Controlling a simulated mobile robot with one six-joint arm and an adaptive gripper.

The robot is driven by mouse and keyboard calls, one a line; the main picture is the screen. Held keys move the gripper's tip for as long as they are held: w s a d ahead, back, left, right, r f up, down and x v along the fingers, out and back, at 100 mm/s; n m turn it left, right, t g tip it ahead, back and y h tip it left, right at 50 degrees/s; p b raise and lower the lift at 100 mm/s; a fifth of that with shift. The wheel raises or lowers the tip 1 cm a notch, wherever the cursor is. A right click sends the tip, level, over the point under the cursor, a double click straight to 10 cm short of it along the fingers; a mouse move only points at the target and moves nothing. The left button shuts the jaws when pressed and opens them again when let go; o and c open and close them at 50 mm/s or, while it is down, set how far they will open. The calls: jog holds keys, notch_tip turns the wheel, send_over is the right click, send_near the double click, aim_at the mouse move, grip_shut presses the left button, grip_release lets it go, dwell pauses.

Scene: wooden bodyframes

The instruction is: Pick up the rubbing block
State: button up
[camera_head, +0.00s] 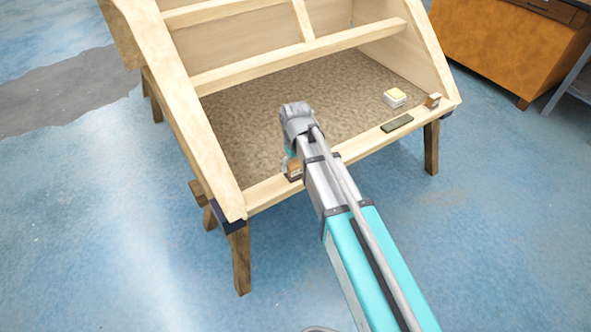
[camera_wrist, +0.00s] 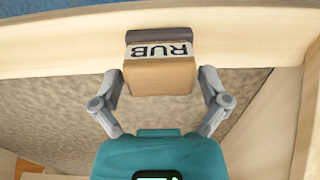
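The rubbing block (camera_wrist: 160,76) is a tan block with a dark edge and a white label reading "RUB". In the wrist view it stands at the light wooden rail, between the two fingers of my gripper (camera_wrist: 160,90). The fingers are spread on either side of it; the left finger looks very close to its side, and I cannot tell whether either touches. In the head view the block (camera_head: 293,168) shows only in part beside my arm, on the front rail. My gripper's fingers are mostly hidden there behind my arm.
The wooden frame (camera_head: 172,85) has a brown textured floor panel (camera_head: 245,125) and a raised front rail (camera_head: 350,150). A dark flat piece (camera_head: 397,123), a white-and-yellow box (camera_head: 395,97) and a small brown block (camera_head: 433,100) lie at the right. An orange cabinet (camera_head: 500,50) stands behind right.

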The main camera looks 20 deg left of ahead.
jog(key=c, duration=0.8)
jog(key=shift+r, duration=0.1)
notch_tip(320, 180, up, 3)
jog(key=p, duration=0.2)
jog(key=shift+f+p, duration=0.2)
jog(key=shift+p, duration=0.15)
jog(key=shift+s+d+r+p, duration=1.2)
jog(key=shift+s+r+p, duration=0.5)
jog(key=shift+s, duration=0.3)
jog(key=shift+s+d+r+p, duration=1.25)
jog(key=shift+s+r+p, duration=0.5)
jog(key=shift+s, duration=0.25)
jog(key=shift+s+d+r+p, duration=1.2)
jog(key=shift+s+r+p, duration=0.5)
jog(key=shift+s, duration=0.3)
